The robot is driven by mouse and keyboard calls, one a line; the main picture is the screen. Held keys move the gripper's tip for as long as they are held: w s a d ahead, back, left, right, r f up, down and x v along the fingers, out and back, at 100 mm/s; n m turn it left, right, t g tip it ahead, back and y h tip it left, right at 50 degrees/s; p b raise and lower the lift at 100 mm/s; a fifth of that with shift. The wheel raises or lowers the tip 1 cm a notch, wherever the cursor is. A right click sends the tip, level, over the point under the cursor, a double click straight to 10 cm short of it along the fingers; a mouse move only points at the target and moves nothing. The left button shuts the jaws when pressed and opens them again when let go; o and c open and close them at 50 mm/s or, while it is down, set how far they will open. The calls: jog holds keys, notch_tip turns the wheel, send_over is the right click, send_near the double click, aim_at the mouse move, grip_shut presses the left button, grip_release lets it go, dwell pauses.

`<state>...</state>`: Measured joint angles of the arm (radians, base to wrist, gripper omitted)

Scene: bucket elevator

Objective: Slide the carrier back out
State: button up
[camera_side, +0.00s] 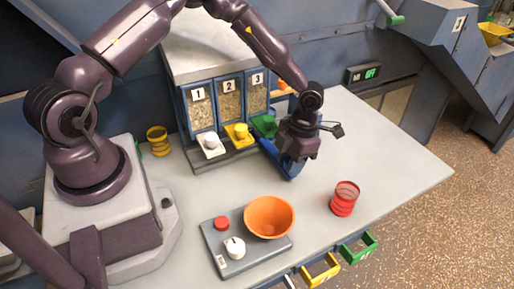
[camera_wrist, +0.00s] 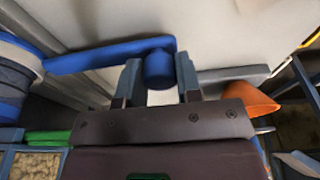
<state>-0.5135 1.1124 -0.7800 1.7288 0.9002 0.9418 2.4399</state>
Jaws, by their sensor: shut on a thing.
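My gripper (camera_side: 291,163) points down over the table, just right of the dispenser's third chute. In the wrist view its two fingers (camera_wrist: 159,78) are closed on the round knob of a blue handle (camera_wrist: 105,56). The handle's flat arm runs left from the knob toward a blue and grey round body (camera_wrist: 14,82), cut off by the frame edge. In the side view the blue handle (camera_side: 268,147) shows beside the gripper, partly hidden by it. I cannot tell from these views which part is the carrier.
The dispenser (camera_side: 229,98) has three numbered windows, with white, yellow and green chutes. An orange bowl (camera_side: 269,216) stands on a grey control base with a red button (camera_side: 221,223). A red cup (camera_side: 344,198) stands at right. Yellow (camera_side: 320,270) and green (camera_side: 357,247) brackets line the front edge.

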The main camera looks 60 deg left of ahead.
jog(key=shift+w, duration=3.5)
jog(key=shift+s+r, duration=0.1)
jog(key=o, duration=0.7)
notch_tip(320, 180, up, 12)
jog(key=w, duration=0.1)
